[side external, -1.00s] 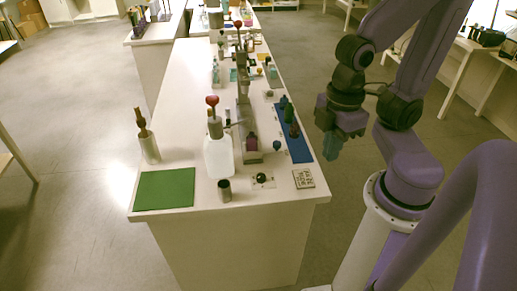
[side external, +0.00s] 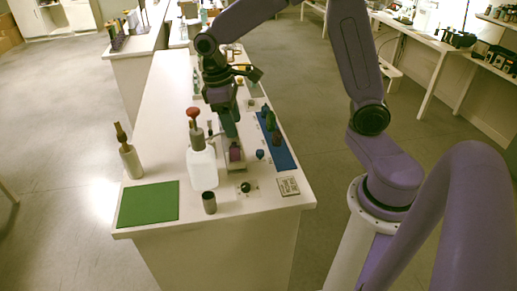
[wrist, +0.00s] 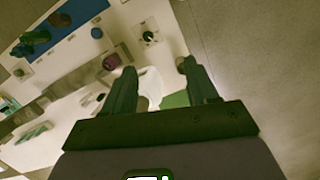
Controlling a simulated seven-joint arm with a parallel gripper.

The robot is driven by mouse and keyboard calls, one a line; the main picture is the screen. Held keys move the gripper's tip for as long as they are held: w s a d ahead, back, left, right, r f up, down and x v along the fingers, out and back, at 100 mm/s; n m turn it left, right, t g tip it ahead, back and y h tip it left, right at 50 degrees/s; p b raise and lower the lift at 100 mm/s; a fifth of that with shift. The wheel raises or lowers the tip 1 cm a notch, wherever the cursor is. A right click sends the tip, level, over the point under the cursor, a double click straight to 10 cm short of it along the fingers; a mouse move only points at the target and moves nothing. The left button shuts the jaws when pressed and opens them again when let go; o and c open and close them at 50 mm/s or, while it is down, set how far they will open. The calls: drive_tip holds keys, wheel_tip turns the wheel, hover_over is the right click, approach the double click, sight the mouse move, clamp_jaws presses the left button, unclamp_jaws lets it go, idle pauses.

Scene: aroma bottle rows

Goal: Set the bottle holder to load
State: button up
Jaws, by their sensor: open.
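The bottle holder seems to be the long grey fixture (side external: 236,166) in the middle of the table, with a purple block (side external: 236,153) near its front end. The purple block also shows in the wrist view (wrist: 112,62). A black knob (side external: 245,187) on a pale square plate stands in front of the fixture; it also shows in the wrist view (wrist: 149,37). I cannot tell which part sets the holder. My gripper (side external: 231,131) is above the fixture, behind the purple block, and hides part of it. In the wrist view the fingers (wrist: 158,68) are apart with nothing held between them.
A white bottle with a red top (side external: 202,168) stands close left of the fixture. A grey cup (side external: 209,203), a green mat (side external: 148,204) and a beige bottle (side external: 131,160) are left. Right are a blue mat (side external: 283,157) with dark green pieces, a blue knob (side external: 260,154) and a patterned tile (side external: 288,186).

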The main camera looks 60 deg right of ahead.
drive_tip(key=w+d+f+m+g, duration=0.1)
drive_tip(key=w+d+f+m, duration=0.25)
drive_tip(key=w+d, duration=0.45)
drive_tip(key=m+g+y, duration=0.1)
drive_tip(key=m+g, duration=0.1)
approach(260, 151)
drive_tip(key=x, duration=0.8)
drive_tip(key=shift+s+f, duration=0.15)
drive_tip(key=shift+f, duration=0.15)
